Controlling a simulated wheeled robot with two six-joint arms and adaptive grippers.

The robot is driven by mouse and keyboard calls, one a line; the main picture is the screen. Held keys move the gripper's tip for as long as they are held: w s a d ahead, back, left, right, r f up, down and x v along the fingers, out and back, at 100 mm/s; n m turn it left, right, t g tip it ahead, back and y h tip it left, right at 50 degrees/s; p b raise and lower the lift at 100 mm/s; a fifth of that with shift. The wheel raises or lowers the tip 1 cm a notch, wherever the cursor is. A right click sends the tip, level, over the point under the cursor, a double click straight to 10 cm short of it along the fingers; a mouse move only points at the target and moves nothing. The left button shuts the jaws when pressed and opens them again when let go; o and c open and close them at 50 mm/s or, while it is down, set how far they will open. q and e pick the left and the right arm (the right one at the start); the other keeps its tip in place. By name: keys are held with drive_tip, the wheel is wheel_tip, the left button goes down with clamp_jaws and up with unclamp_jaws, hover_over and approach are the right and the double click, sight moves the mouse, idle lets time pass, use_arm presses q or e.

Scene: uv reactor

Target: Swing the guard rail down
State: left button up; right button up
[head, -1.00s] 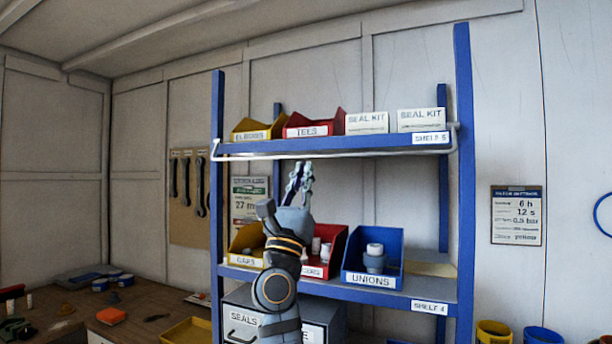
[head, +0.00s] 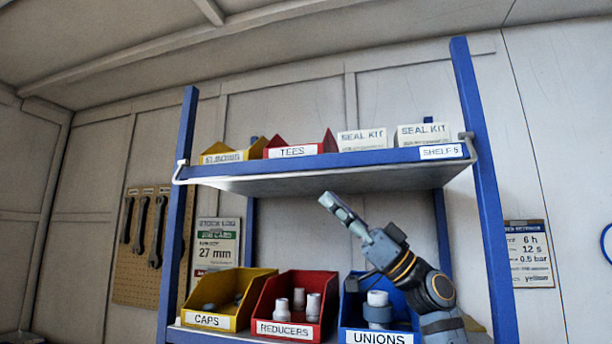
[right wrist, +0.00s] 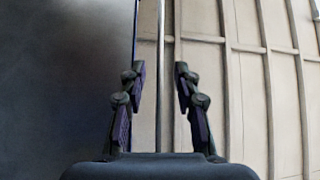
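The guard rail (head: 177,178) is a thin pale bar with bent ends at both sides of the upper blue shelf (head: 400,156), labelled SHELF 5. Its long part runs along the lower front edge of that shelf. My right gripper (head: 327,200) is below the shelf, pointing up and left. In the right wrist view my right gripper (right wrist: 160,75) is open, its two fingers apart. The rail (right wrist: 160,40) shows there as a pale upright bar in line with the gap between the fingers; no finger visibly touches it. My left gripper is not in view.
Yellow caps bin (head: 207,320), red reducers bin (head: 283,329) and blue unions bin (head: 375,338) stand on the lower shelf beneath my right gripper. Elbows and tees bins and two seal kit boxes (head: 361,140) stand on the upper shelf. Blue posts (head: 484,190) flank it.

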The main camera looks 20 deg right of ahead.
sight(301, 174)
drive_tip(key=p+x, duration=0.4)
drive_tip(key=x, duration=0.4)
drive_tip(key=shift+a+r, duration=0.2)
drive_tip(key=shift+r, duration=0.2)
drive_tip(key=shift+w+a+r, duration=0.1)
drive_tip(key=shift+w+a, duration=0.05)
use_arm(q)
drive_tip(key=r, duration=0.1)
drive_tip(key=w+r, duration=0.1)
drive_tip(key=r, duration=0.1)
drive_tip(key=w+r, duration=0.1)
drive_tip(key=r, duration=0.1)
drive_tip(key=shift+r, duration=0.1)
use_arm(e)
clamp_jaws()
